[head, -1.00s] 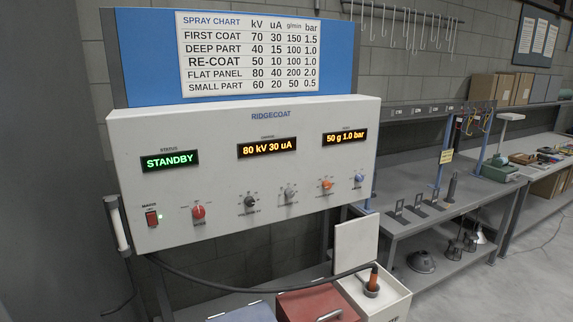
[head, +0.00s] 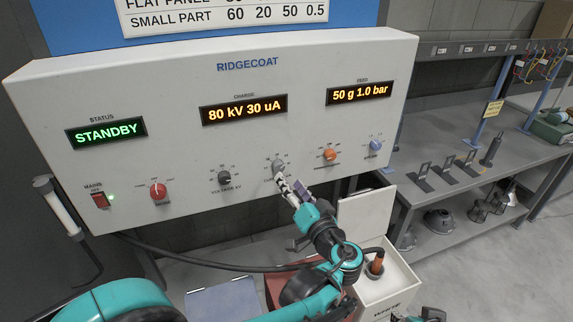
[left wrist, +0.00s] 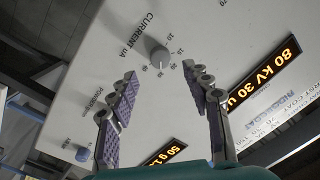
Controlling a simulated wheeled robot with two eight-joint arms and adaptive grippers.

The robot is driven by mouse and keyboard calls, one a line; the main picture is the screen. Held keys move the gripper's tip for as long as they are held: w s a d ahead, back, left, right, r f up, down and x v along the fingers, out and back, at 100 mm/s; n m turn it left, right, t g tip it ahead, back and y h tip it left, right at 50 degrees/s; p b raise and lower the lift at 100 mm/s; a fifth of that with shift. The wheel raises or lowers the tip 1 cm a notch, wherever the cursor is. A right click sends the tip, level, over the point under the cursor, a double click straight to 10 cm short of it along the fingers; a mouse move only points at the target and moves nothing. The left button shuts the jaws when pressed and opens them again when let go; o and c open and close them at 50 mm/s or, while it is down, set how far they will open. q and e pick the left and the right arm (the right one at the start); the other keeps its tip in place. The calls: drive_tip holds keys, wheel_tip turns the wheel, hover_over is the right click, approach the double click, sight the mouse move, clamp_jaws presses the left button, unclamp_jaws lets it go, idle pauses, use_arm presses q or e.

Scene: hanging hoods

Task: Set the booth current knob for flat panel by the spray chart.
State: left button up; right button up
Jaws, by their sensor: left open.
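The current knob (head: 278,165) is a small grey dial on the white Ridgecoat panel, between the dark voltage knob (head: 224,178) and an orange knob (head: 330,155). The charge display (head: 244,109) reads 80 kV 30 uA. The spray chart (head: 225,15) is cut off at the top; its lowest row is small part.
The status display (head: 105,133) reads STANDBY and the feed display (head: 360,92) 50 g 1.0 bar. A red knob (head: 157,190) and red mains switch (head: 100,200) are at left, a blue knob (head: 375,145) at right. A white bin (head: 385,285) stands below.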

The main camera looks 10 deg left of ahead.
sight(280, 169)
use_arm(q)
drive_tip(key=x, duration=0.6)
drive_tip(key=shift+w+a+b, duration=0.15)
drive_tip(key=shift+w+b, duration=0.05)
drive_tip(key=shift+b, duration=0.2)
clamp_jaws()
